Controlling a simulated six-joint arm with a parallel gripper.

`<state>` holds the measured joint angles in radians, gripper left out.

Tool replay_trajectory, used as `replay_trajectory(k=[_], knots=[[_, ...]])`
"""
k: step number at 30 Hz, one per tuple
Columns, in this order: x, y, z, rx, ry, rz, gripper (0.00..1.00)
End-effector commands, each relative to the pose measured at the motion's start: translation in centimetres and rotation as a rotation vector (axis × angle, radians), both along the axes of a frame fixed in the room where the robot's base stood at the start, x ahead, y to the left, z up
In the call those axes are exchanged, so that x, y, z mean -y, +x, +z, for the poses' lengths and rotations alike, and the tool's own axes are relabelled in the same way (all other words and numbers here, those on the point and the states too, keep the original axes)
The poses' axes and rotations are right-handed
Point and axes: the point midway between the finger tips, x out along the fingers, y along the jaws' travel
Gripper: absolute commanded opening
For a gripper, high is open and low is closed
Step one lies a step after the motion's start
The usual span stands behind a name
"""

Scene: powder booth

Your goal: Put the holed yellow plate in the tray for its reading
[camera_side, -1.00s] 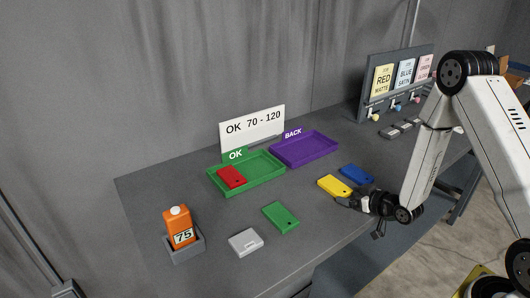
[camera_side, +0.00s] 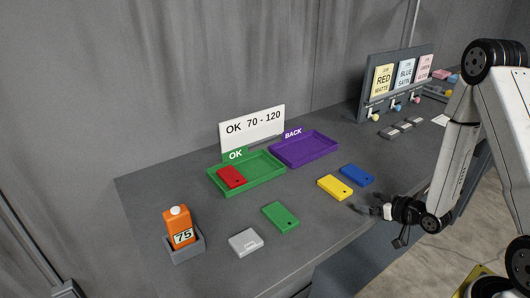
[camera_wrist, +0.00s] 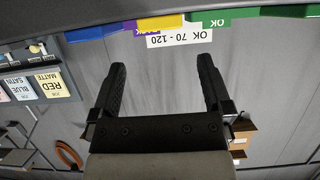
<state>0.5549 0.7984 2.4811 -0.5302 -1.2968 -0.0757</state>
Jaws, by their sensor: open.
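The yellow plate (camera_side: 335,187), with a small dark hole at one end, lies flat on the bench; its edge shows in the wrist view (camera_wrist: 170,23). My gripper (camera_side: 367,206) is open and empty, low over the bench to the right of the yellow plate and apart from it. Both fingers show in the wrist view (camera_wrist: 161,65) with nothing between them. The green OK tray (camera_side: 269,181) holds a red plate (camera_side: 231,177). The purple BACK tray (camera_side: 330,151) is empty. An orange gauge (camera_side: 177,220) reads 75. A sign (camera_side: 252,128) says OK 70 - 120.
A blue plate (camera_side: 357,174) lies close behind the yellow plate. A green plate (camera_side: 281,217) and a pale grey block (camera_side: 246,242) lie towards the front. The gauge stands in a grey holder (camera_side: 184,252). A colour-card rack (camera_side: 397,80) stands at the back right.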

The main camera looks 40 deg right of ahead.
Motion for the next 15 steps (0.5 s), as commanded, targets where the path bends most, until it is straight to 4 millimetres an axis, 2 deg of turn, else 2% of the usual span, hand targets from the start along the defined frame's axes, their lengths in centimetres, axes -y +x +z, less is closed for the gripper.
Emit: replay_trajectory(k=[15], knots=[[-0.34, 0.41, 0.19, -0.051, -0.017, 0.007, 1.0]])
